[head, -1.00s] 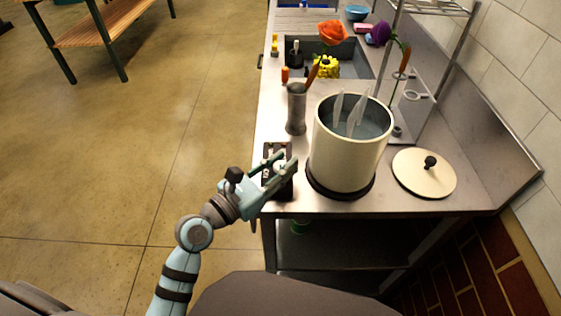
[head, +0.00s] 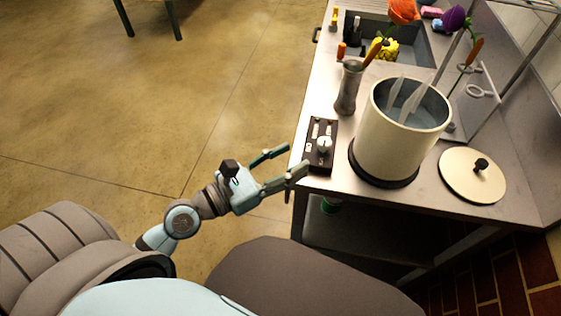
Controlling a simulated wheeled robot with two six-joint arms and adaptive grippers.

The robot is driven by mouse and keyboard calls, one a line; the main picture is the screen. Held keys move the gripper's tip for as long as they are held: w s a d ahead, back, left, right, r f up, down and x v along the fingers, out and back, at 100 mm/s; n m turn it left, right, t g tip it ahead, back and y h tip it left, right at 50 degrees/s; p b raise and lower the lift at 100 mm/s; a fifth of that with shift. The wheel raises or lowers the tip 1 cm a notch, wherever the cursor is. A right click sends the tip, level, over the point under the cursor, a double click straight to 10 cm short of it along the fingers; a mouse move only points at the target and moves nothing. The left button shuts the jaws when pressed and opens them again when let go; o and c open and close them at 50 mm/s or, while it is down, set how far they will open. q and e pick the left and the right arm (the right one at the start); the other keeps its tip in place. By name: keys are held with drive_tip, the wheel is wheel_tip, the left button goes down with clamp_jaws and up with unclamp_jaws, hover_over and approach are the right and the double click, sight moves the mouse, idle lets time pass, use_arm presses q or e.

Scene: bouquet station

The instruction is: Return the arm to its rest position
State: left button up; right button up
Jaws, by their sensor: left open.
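My left gripper (head: 288,164) is open and empty. Its two fingers are spread and point right, toward the front left edge of the steel counter (head: 313,93). It hangs over the floor beside the counter, apart from the black control box (head: 320,145) with its round knob. My left arm (head: 182,220) reaches in from the lower left, bent near my body. My right arm and gripper are not in view.
A big cream pot (head: 388,146) with pale utensils in it stands on the counter. A grey vase (head: 348,90), a round lid (head: 471,176), a sink (head: 411,40), flowers and a metal rack are around it.

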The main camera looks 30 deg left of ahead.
use_arm(q)
drive_tip(key=shift+v, duration=1.15)
